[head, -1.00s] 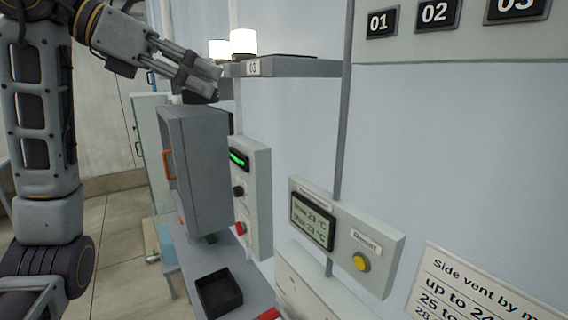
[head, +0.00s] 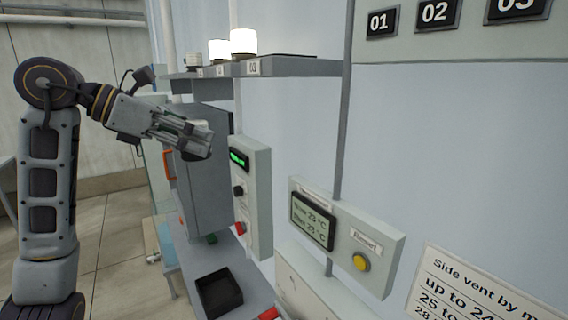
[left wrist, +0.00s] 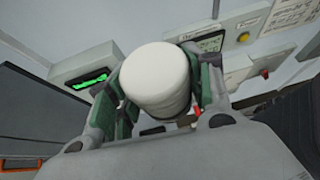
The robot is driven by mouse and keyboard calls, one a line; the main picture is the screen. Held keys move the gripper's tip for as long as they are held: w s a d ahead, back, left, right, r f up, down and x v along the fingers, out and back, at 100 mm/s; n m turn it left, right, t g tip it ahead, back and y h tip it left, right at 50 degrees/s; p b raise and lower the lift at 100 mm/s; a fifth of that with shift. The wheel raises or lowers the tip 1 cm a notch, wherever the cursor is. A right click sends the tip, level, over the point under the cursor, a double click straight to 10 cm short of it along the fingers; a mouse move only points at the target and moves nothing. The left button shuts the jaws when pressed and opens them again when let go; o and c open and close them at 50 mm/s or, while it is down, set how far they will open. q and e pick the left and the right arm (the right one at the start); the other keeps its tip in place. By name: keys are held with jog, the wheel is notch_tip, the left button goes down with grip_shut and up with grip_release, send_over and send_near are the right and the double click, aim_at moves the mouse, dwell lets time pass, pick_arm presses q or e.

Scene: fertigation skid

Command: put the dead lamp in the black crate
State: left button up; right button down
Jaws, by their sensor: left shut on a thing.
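My left gripper (head: 196,142) is shut on a white cylindrical lamp (left wrist: 156,78), which looks unlit. In the left wrist view the lamp sits between the two green-padded fingers. In the head view the lamp is mostly hidden by the fingers. The gripper is in the air in front of the grey cabinet, below the level of the lamp shelf. The black crate (head: 205,306) stands on the grey bench at the bottom of the head view, lower than the gripper and slightly right of it. Its visible inside looks empty. My right gripper is not in view.
Two lit lamps (head: 243,42) stand on a grey wall shelf (head: 285,68). The grey cabinet (head: 208,185) with an orange handle is behind the gripper. A control box (head: 258,195) with a green display and a thermometer panel (head: 345,235) stick out from the wall. A red object (head: 269,314) lies beside the crate.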

pick_arm(q)
jog(key=w+a+f, duration=0.1)
jog(key=a+f, duration=0.1)
jog(key=f, duration=0.8)
jog(key=w+a+f, duration=0.1)
jog(key=a+f, duration=0.1)
jog(key=f, duration=0.8)
jog(key=s+f, duration=0.3)
jog(key=f, duration=0.7)
jog(key=s+f+n+t, duration=0.1)
jog(key=s+f, duration=0.2)
jog(key=f, duration=0.7)
jog(key=shift+s+f+y, duration=0.25)
jog(key=shift+s+y, duration=0.05)
jog(key=shift+y, duration=0.1)
jog(key=shift+a+f, duration=0.1)
jog(key=shift+f, duration=0.05)
